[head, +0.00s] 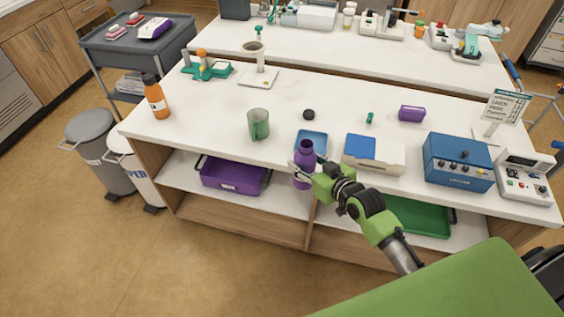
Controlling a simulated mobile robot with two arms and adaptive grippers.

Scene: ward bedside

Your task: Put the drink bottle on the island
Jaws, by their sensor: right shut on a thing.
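The drink bottle is a purple bottle (304,154) with a narrow neck, held upright. My right gripper (302,174) is shut on its lower part, reaching in from the lower right. The island (205,125) is the long white-topped bench with wooden sides. In the picture the bottle overlaps the island's front edge, its base lying below the edge line. Whether it touches the top cannot be told. The bottle partly covers a blue tray (316,137) on the island top. My left gripper is out of view.
A green mug (258,124) stands left of the bottle. A box with a blue lid (373,152) and a blue device (458,163) stand to the right. An orange bottle (157,103) is near the left end. A purple bin (232,175) sits on the shelf below.

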